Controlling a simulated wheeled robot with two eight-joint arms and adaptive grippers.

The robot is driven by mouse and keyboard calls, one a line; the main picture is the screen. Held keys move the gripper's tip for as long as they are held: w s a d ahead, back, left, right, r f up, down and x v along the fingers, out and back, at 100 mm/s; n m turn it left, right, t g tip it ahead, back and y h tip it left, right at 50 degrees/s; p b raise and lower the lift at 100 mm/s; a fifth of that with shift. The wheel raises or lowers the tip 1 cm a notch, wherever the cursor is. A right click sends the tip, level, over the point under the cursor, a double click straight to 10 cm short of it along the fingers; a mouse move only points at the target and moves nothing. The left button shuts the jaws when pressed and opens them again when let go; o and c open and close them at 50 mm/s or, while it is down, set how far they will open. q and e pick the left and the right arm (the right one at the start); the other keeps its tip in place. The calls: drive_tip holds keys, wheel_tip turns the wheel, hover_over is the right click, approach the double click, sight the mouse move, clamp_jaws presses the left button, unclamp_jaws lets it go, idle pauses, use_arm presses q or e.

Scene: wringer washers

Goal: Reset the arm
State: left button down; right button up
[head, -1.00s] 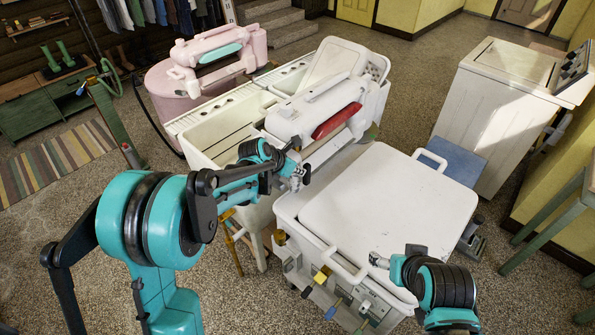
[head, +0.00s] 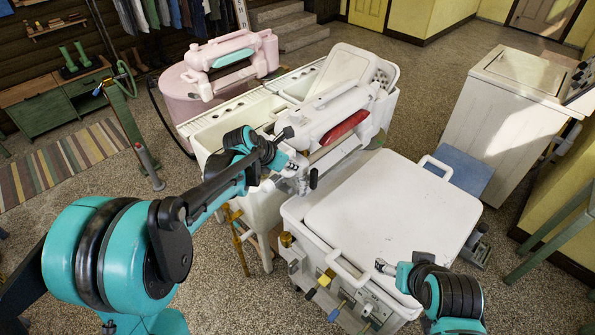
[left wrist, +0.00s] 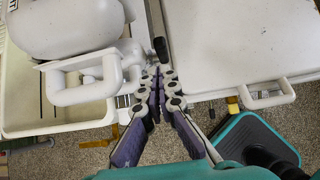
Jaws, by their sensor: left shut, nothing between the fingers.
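My left gripper (head: 301,171) is at the near end of the wringer, between the open tub and the closed white lid. In the left wrist view its jointed fingers (left wrist: 165,78) are together with nothing between them. The white wringer head (head: 325,115) with a red bar (head: 345,125) stands just beyond it. I cannot tell whether the gripper touches the wringer. My right gripper (head: 384,267) is low over the near right corner of the white washer lid (head: 390,210); its fingers are too small to read.
A pink wringer washer (head: 190,95) stands behind at the left. A white cabinet (head: 510,105) stands at the right, with a green-grey table (head: 555,225) nearer. Coloured knobs (head: 328,277) line the washer's front. The left floor is fairly open around a striped rug (head: 65,170).

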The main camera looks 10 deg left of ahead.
use_arm(q)
drive_tip(key=s+a+r+m+y+b, duration=0.2)
drive_tip(key=s+a+m+b, duration=0.1)
drive_tip(key=s+m, duration=1.1)
drive_tip(key=s+a+f+m+y+b, duration=0.1)
drive_tip(key=s+f+m, duration=0.1)
drive_tip(key=s+m, duration=0.5)
drive_tip(key=s+a+f+m+y+b, duration=0.1)
drive_tip(key=s+a+f+m+y, duration=0.1)
drive_tip(key=s+m, duration=0.5)
drive_tip(key=shift+s+a+f+m+t, duration=0.3)
drive_tip(key=shift+s+f+m, duration=0.15)
drive_tip(key=shift+f, duration=0.4)
